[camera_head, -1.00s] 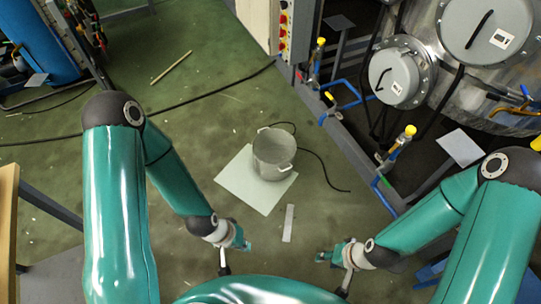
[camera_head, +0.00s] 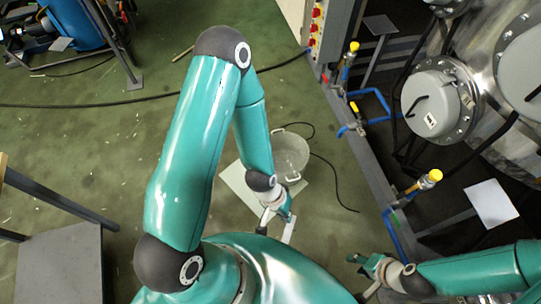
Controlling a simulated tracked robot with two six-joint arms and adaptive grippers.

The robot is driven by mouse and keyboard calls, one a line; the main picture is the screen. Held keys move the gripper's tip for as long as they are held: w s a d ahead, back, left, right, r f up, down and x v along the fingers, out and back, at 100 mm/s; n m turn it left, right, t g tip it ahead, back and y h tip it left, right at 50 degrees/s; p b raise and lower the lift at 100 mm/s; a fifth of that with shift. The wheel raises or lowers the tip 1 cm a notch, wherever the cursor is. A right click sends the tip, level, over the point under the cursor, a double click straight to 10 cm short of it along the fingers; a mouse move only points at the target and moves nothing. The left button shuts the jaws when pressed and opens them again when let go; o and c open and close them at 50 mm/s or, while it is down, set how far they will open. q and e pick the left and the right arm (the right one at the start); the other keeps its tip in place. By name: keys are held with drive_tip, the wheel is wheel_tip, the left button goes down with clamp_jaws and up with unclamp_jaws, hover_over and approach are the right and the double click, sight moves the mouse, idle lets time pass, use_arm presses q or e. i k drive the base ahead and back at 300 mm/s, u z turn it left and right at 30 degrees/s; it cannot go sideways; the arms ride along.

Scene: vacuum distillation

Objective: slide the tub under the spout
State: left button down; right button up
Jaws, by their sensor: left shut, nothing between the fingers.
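The tub, a grey metal pot with side handles (camera_head: 292,152), stands upright on a pale square sheet (camera_head: 236,184) on the green floor. My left forearm hides its left part. My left gripper (camera_head: 284,212) is shut and empty, just in front of the tub in the picture; I cannot tell whether it touches. My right gripper (camera_head: 366,266) is low, right of centre, away from the tub; its finger opening is unclear. A yellow-handled valve (camera_head: 424,183) with blue pipe (camera_head: 392,232) is right of the tub. I cannot tell which outlet is the spout.
A grey frame rail (camera_head: 352,158) runs between the floor and the steel vessel (camera_head: 505,120). A black hose (camera_head: 338,184) curves beside the tub. Open floor lies to the left.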

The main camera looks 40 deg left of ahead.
sight(291, 153)
drive_tip(key=u, duration=0.3)
drive_tip(key=i, duration=1)
drive_tip(key=u, duration=0.9)
